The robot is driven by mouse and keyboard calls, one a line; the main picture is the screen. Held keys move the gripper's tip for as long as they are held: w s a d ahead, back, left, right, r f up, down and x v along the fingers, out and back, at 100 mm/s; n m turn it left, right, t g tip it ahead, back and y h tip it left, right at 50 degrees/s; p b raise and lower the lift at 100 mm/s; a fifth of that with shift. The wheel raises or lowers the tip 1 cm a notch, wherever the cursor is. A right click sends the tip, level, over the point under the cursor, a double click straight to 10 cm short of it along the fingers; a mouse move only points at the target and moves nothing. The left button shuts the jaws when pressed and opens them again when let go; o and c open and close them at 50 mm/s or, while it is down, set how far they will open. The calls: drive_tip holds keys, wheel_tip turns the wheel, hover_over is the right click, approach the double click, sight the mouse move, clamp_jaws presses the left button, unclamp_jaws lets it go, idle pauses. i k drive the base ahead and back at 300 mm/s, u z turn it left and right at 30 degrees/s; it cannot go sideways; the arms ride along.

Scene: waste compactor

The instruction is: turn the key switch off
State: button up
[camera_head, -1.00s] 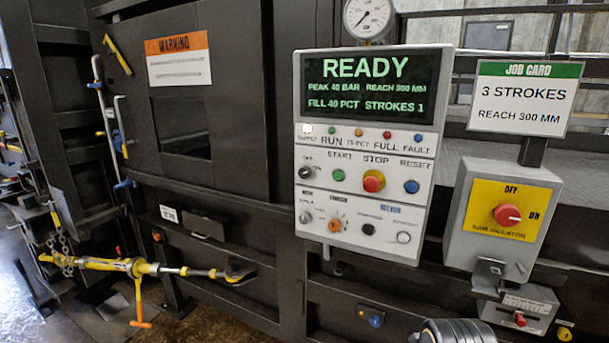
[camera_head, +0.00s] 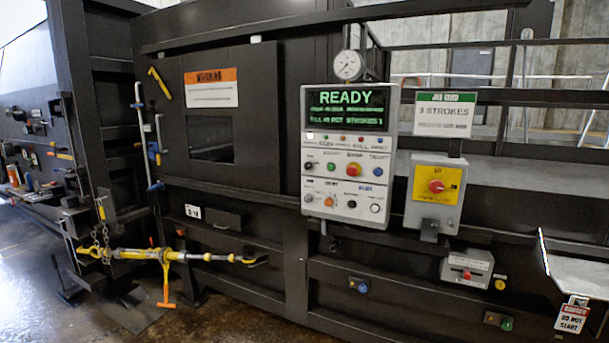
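The grey control panel (camera_head: 342,209) stands near the middle of the view, on the dark compactor. Its screen (camera_head: 347,107) reads READY. A small dark switch (camera_head: 309,166) sits at the left end of the row with the green button (camera_head: 331,168) and the red stop button (camera_head: 353,170). It looks like the key switch; its turned position is too small to tell. Another small round control (camera_head: 308,197) sits below it. The blue button (camera_head: 378,172) is at the row's right end. My gripper is not in view.
A grey isolator box (camera_head: 433,213) with a red knob (camera_head: 436,187) on yellow is right of the panel, below a job card (camera_head: 444,116). A yellow turnbuckle bar (camera_head: 190,256) with an orange handle (camera_head: 166,289) crosses the lower left. Floor (camera_head: 240,318) shows in front.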

sight(307, 165)
drive_tip(key=z, duration=0.05)
drive_tip(key=i, duration=1.3)
drive_tip(key=u, duration=0.75)
